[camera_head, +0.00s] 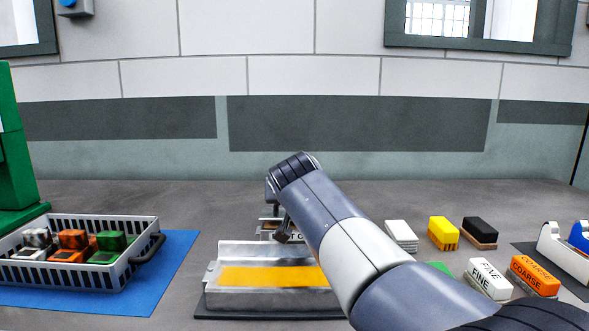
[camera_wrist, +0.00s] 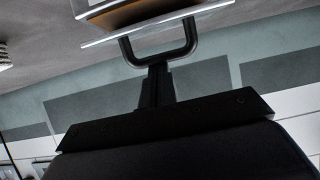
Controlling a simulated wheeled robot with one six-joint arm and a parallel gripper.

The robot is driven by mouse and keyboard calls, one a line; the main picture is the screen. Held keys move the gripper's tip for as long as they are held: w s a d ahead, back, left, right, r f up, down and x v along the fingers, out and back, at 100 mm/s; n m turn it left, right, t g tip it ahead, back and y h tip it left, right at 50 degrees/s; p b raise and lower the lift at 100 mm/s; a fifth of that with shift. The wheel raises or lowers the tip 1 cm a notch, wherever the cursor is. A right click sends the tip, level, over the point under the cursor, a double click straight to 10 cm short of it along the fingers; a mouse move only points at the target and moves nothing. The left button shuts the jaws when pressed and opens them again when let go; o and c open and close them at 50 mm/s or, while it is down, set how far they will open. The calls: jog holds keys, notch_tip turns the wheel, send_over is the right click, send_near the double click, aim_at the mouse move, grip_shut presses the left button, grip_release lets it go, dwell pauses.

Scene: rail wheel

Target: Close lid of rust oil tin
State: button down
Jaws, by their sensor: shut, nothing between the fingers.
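The rust oil tin (camera_head: 262,298) is a grey metal box in the head view, with orange-yellow showing inside. It is open, and a pale upright panel (camera_head: 232,252) at its back looks like the raised lid. My gripper (camera_head: 283,236) is small and partly hidden there, just above and behind that panel's top edge. In the wrist view my gripper (camera_wrist: 157,80) is shut and empty. Its tips meet or overlap a dark U-shaped handle (camera_wrist: 187,45) on a pale plate edge (camera_wrist: 215,9); I cannot tell whether they touch. My arm covers the tin's right end.
A grey crate (camera_head: 72,285) of coloured blocks stands on a blue mat (camera_head: 178,262) at left. White (camera_head: 401,234), yellow (camera_head: 443,232) and black (camera_head: 480,231) blocks, plus FINE (camera_head: 489,279) and COARSE (camera_head: 534,275) blocks, stand at right. A lettered object (camera_head: 297,237) is behind the tin.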

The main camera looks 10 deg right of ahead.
dwell(0.6)
jog(key=r+p, duration=0.1)
jog(key=r, duration=0.1)
jog(key=w+r+p, duration=0.1)
jog(key=p, duration=0.1)
jog(key=shift+d+r+p, duration=0.15)
jog(key=shift+r+p, duration=0.15)
jog(key=shift+r, duration=0.05)
jog(key=shift+s+r, duration=0.1)
jog(key=shift+r, duration=0.05)
jog(key=s+a, duration=0.2)
jog(key=s, duration=0.7)
jog(key=w+r+g+y+p, duration=0.1)
jog(key=w+r+g+p, duration=0.6)
jog(key=p, duration=1.8)
notch_tip(320, 180, up, 3)
jog(key=shift+d+r+g+p, duration=0.1)
jog(key=shift+d+g+p, duration=0.05)
jog(key=shift+g+p, duration=0.25)
